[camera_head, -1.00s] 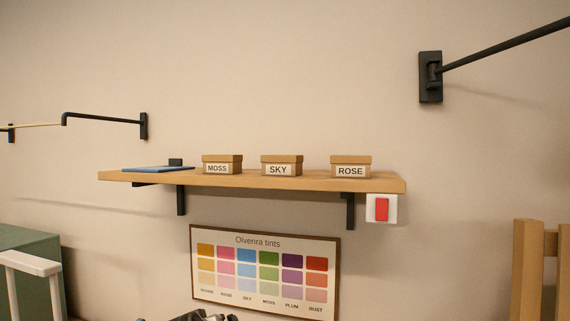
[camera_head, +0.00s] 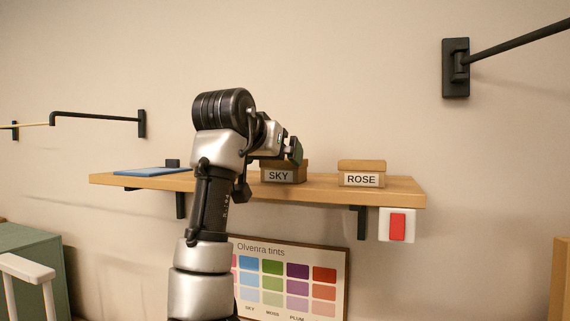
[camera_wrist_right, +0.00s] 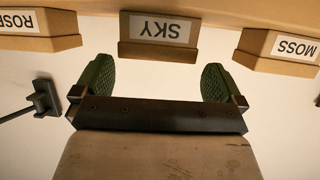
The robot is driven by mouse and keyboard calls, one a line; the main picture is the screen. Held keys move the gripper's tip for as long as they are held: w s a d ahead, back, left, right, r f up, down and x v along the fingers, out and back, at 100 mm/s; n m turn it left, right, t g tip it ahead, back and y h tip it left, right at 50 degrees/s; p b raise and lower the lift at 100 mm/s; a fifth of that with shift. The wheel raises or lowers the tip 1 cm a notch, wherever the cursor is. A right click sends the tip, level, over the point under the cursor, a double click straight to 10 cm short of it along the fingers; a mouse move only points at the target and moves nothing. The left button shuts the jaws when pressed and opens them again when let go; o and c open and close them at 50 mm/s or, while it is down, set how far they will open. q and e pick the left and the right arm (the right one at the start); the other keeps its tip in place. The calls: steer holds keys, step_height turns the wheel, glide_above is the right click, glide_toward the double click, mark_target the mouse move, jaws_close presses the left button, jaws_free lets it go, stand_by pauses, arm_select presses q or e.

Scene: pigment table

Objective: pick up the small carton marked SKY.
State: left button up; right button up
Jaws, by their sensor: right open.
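The small brown carton marked SKY (camera_head: 297,177) sits on the wooden wall shelf (camera_head: 225,188), partly covered by my right gripper (camera_head: 296,150). In the right wrist view the SKY carton (camera_wrist_right: 158,50) appears upside down, straight ahead of the fingers. My right gripper (camera_wrist_right: 157,78) is open there, its two green pads wide apart with nothing between them. The carton looks beyond the pads, not between them. My left gripper is in neither view.
The ROSE carton (camera_head: 361,175) stands right of SKY. The MOSS carton (camera_wrist_right: 280,52) shows in the right wrist view but is hidden behind my arm in the head view. A blue flat item (camera_head: 150,171) lies at the shelf's left. A red switch (camera_head: 398,226) is below the right end.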

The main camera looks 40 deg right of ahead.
mark_target(284, 164)
steer(key=shift+d, duration=0.15)
steer(key=p+x, duration=0.3)
steer(key=x, duration=0.3)
steer(key=shift+r+p, duration=0.15)
steer(key=shift+p, duration=0.25)
steer(key=shift+d+f, duration=0.2)
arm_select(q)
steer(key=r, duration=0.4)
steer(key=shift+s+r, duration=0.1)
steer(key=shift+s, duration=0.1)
arm_select(e)
steer(key=shift+a, duration=0.1)
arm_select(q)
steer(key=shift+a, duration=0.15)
arm_select(e)
steer(key=shift+c, duration=0.2)
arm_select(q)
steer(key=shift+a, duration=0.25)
arm_select(e)
steer(key=c, duration=0.6)
steer(key=shift+r, duration=0.1)
